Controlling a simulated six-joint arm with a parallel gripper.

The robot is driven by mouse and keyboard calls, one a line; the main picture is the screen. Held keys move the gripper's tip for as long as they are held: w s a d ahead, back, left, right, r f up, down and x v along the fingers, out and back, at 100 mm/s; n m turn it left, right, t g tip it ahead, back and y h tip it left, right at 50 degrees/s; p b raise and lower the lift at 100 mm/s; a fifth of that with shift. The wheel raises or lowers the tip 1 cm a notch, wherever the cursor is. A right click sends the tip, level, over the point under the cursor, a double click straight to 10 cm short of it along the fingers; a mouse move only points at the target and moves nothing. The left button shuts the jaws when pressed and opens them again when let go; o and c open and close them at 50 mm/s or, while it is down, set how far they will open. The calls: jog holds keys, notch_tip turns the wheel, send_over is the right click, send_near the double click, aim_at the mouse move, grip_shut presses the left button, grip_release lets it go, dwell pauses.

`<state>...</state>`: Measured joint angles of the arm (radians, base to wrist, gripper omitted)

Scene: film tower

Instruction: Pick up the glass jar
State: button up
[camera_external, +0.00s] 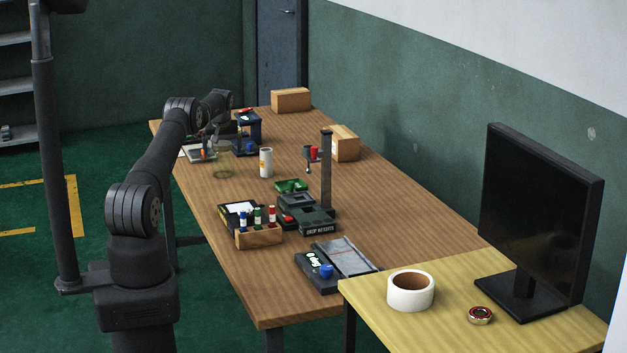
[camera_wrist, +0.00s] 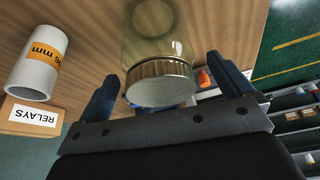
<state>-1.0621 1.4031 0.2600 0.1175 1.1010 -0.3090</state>
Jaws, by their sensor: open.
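The glass jar (camera_wrist: 155,32) is clear, with a metal lid (camera_wrist: 160,82). In the wrist view its lid shows between the two dark blue fingers of my gripper (camera_wrist: 160,72), which are apart. I cannot tell whether either finger touches the jar or how far down they reach. In the external view the jar (camera_external: 222,166) stands faintly visible on the far part of the wooden table, and my gripper (camera_external: 211,133) is close to it, partly lost among dark items behind.
A white canister (camera_external: 265,162) stands right of the jar; the wrist view shows a white cylinder (camera_wrist: 40,62) with an orange label beside a RELAYS box (camera_wrist: 30,117). A dark blue device (camera_external: 249,128) stands behind the jar. A dark stand with a post (camera_external: 326,172) is nearer the front.

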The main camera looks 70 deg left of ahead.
jog(key=shift+f, duration=0.1)
jog(key=c, duration=1.5)
jog(key=shift+r, duration=0.2)
